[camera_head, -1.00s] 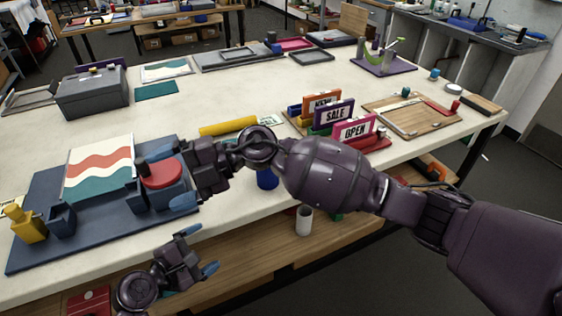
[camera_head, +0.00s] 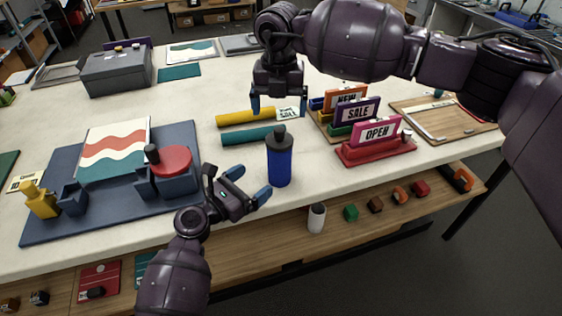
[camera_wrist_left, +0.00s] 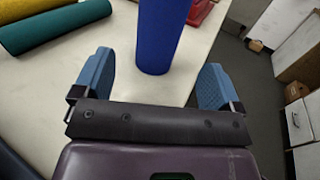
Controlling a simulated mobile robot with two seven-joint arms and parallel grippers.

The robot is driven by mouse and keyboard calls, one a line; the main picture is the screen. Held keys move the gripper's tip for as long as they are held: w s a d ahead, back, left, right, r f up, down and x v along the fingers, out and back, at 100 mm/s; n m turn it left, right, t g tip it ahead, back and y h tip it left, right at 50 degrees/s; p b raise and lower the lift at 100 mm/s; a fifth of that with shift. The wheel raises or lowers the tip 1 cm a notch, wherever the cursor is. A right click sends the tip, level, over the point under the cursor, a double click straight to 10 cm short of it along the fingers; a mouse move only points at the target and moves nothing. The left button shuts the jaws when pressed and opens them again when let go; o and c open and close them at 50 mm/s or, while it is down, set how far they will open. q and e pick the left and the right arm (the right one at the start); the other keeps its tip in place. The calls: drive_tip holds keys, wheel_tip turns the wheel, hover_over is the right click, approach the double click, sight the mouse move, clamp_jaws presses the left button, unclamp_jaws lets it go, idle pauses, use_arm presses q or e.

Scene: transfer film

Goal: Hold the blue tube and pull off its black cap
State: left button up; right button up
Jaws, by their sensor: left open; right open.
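The blue tube (camera_head: 279,166) stands upright near the front edge of the table, with its black cap (camera_head: 279,138) on top. My left gripper (camera_head: 250,185) is open just left of and in front of the tube's lower part, empty. In the left wrist view the tube (camera_wrist_left: 160,35) stands beyond and between the two blue fingertips of my left gripper (camera_wrist_left: 158,88); its cap is out of that view. My right gripper (camera_head: 278,104) is open and points down above the table, behind and above the cap in the picture, apart from it.
A yellow roll (camera_head: 246,117) and a teal roll (camera_head: 247,135) lie behind the tube. Sign stands, including a pink OPEN sign (camera_head: 376,131), stand to the right. A navy board (camera_head: 100,222) with a red round piece (camera_head: 171,160) is to the left. A shelf lies below the table edge.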

sight(271, 168)
use_arm(q)
drive_tip(key=x, duration=0.9)
drive_tip(key=shift+w+d+f, duration=0.1)
drive_tip(key=shift+w+d, duration=0.15)
drive_tip(key=shift+d, duration=0.05)
